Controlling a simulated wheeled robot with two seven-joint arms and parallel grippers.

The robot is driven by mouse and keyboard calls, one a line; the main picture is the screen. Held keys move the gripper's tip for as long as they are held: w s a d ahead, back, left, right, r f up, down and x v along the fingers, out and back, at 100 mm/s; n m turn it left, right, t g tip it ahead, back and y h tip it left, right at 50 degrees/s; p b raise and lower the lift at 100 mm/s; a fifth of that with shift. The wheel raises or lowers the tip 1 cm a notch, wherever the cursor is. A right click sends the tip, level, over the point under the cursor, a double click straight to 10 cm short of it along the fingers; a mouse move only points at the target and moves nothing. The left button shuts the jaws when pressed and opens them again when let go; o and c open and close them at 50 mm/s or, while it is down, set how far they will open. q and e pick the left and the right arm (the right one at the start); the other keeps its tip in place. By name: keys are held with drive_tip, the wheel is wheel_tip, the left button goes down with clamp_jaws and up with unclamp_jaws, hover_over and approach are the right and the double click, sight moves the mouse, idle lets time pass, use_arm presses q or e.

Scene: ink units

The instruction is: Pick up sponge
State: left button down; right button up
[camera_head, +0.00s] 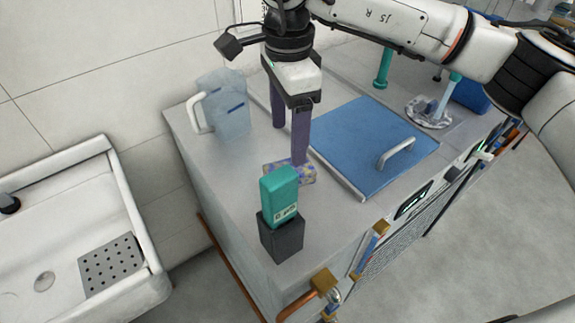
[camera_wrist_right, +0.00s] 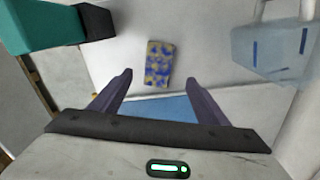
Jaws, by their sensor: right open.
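The sponge (camera_head: 305,172) is a yellow and blue patterned block lying on the grey counter top, partly hidden behind the teal block and my right gripper's finger in the head view. In the right wrist view the sponge (camera_wrist_right: 159,63) shows whole, ahead of the fingers and roughly centred between them. My right gripper (camera_head: 289,140) points down above the counter, close to the sponge. Its two purple fingers are apart, and nothing is between them in the right wrist view (camera_wrist_right: 160,85). My left gripper is not in view.
A teal block (camera_head: 279,194) on a dark block (camera_head: 283,238) stands just in front of the sponge. A clear jug (camera_head: 228,112) stands at the back left, and a blue lid with a handle (camera_head: 350,140) lies to the right. A white sink (camera_head: 60,220) is at far left.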

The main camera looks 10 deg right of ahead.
wheel_tip(320, 180, down, 8)
drive_tip(key=shift+s+d+p, duration=0.1)
drive_tip(key=shift+s+p, duration=0.05)
drive_tip(key=shift+p, duration=0.45)
drive_tip(key=c, duration=1.1)
drive_tip(key=shift+r, duration=0.1)
wheel_tip(320, 180, up, 10)
drive_tip(key=shift+f+b, duration=0.1)
drive_tip(key=shift+b, duration=0.45)
